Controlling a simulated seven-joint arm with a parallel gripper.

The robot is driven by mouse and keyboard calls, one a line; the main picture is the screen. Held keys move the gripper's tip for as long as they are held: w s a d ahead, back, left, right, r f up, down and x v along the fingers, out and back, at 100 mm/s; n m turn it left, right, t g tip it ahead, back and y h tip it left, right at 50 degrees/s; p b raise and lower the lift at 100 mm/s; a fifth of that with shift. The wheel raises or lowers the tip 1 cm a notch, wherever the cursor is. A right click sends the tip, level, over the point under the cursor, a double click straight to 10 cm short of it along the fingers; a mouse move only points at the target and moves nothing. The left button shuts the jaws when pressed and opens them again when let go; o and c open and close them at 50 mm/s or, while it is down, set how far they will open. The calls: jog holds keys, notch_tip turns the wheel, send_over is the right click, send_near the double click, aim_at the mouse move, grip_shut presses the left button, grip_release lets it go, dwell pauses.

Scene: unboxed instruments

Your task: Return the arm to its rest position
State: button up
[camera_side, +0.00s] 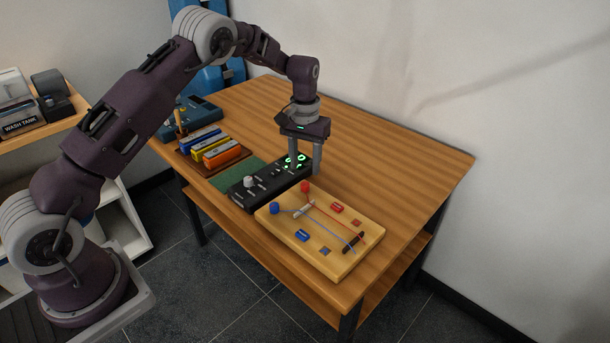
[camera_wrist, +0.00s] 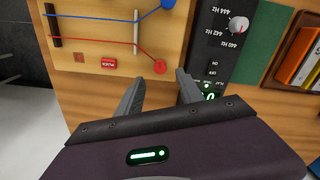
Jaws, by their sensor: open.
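My gripper (camera_side: 304,158) points down over the right end of a black tuner box (camera_side: 238,190), whose green display is lit. In the wrist view its two fingers (camera_wrist: 160,88) are apart with nothing between them. The tuner (camera_wrist: 228,32) there shows a white knob (camera_wrist: 238,24) and Hz markings. A yellow wooden board (camera_side: 330,265) with a red string, a blue string and round red and blue pegs lies beside the tuner. Whether the fingertips touch the tuner is hard to tell.
A wooden rack (camera_side: 236,164) of blue, yellow and orange boxes stands left of the tuner, by a green mat (camera_side: 222,182). A dark blue case (camera_side: 203,112) is at the table's back left. The table's (camera_side: 400,160) right side is clear, with a wall behind.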

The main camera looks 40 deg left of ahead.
jog(key=shift+r, duration=0.85)
jog(key=s+d+r+m+t, duration=0.1)
jog(key=s+d+r, duration=0.1)
jog(key=s+r, duration=0.6)
jog(key=s+d+r+t, duration=0.1)
jog(key=s+d+r, duration=0.25)
jog(key=r, duration=0.75)
jog(key=s+d+r+m+t, duration=0.15)
jog(key=s+r, duration=0.35)
jog(key=s, duration=0.7)
jog(key=s+d+f+m+t, duration=0.1)
jog(key=s+f+t, duration=0.1)
jog(key=s, duration=1.1)
jog(key=shift+s+f, duration=0.3)
jog(key=shift+f, duration=0.15)
jog(key=shift+m, duration=0.25)
jog(key=shift+c, duration=0.4)
